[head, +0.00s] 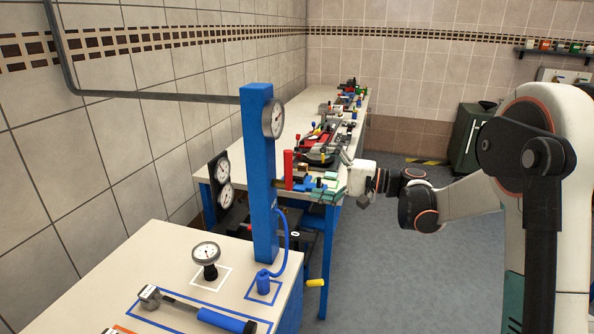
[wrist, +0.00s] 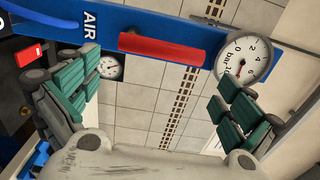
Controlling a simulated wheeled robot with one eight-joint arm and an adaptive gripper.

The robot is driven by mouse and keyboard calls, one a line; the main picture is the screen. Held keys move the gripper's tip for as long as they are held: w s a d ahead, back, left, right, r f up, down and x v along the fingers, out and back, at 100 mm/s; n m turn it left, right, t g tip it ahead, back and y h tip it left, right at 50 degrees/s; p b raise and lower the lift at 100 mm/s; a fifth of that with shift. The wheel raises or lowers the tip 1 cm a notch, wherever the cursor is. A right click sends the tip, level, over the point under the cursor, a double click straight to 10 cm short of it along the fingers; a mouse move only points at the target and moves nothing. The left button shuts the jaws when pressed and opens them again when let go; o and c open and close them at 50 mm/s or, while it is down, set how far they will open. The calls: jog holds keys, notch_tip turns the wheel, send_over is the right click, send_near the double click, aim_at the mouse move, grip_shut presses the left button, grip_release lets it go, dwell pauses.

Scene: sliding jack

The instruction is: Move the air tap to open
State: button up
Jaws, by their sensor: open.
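The air tap's red handle (head: 288,168) stands upright beside the blue AIR column (head: 260,190) in the head view. In the wrist view the red handle (wrist: 163,50) lies along the blue column (wrist: 75,22), between the AIR lettering and the round bar gauge (wrist: 243,57). My gripper (head: 322,185) is just right of the handle in the head view. In the wrist view my gripper (wrist: 150,80) is open, its green-padded fingers wide apart on either side of the handle. Nothing is between the pads, and I see no contact with the handle.
A long workbench (head: 215,165) with many tools runs behind the column. The front bench (head: 150,250) holds a small gauge (head: 206,256) and a blue-handled tool (head: 215,318). A blue hose (head: 287,240) hangs from the column.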

jog(key=v, duration=0.5)
jog(key=shift+d, duration=0.1)
